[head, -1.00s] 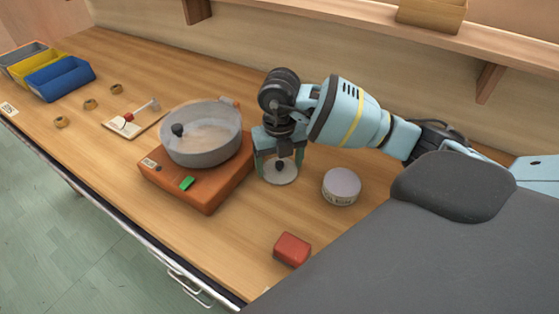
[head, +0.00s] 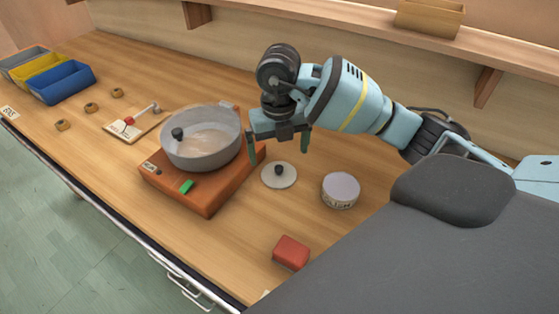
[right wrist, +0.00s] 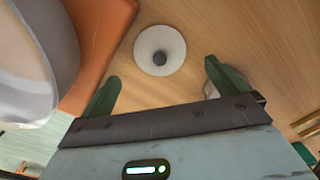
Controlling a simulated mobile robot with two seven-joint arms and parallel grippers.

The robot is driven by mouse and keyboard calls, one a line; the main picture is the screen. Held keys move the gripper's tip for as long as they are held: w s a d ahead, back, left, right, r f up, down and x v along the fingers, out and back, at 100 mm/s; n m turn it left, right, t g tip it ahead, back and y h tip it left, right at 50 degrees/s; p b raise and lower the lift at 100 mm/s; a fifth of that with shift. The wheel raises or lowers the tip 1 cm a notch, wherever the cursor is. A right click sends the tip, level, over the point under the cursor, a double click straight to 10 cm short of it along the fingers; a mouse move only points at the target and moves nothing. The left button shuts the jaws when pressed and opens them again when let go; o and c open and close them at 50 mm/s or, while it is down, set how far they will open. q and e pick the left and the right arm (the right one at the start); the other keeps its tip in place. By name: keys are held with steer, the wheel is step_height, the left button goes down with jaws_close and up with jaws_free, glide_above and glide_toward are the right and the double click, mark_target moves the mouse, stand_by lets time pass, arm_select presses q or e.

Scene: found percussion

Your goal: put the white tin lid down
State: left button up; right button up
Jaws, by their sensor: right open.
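The white tin lid (head: 279,178), a flat white disc with a dark knob, lies flat on the wooden bench, knob up, between the orange base and a round tin. It also shows in the right wrist view (right wrist: 172,40), with nothing touching it. My right gripper (head: 279,150) is open and empty above the lid, its fingers apart and clear of the knob. In the right wrist view the fingertips (right wrist: 160,78) stand apart on either side below the lid. My left gripper is not in view.
A grey pan (head: 205,145) stands on an orange base (head: 210,193) left of the lid. A round white tin (head: 341,190) stands to its right, and a red block (head: 291,252) lies nearer the front. A shelf (head: 350,27) runs along the back wall.

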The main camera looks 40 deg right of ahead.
mark_target(279, 168)
step_height(279, 168, up, 6)
steer(key=shift+r+p, duration=0.25)
steer(key=shift+p, duration=0.15)
stand_by(0.5)
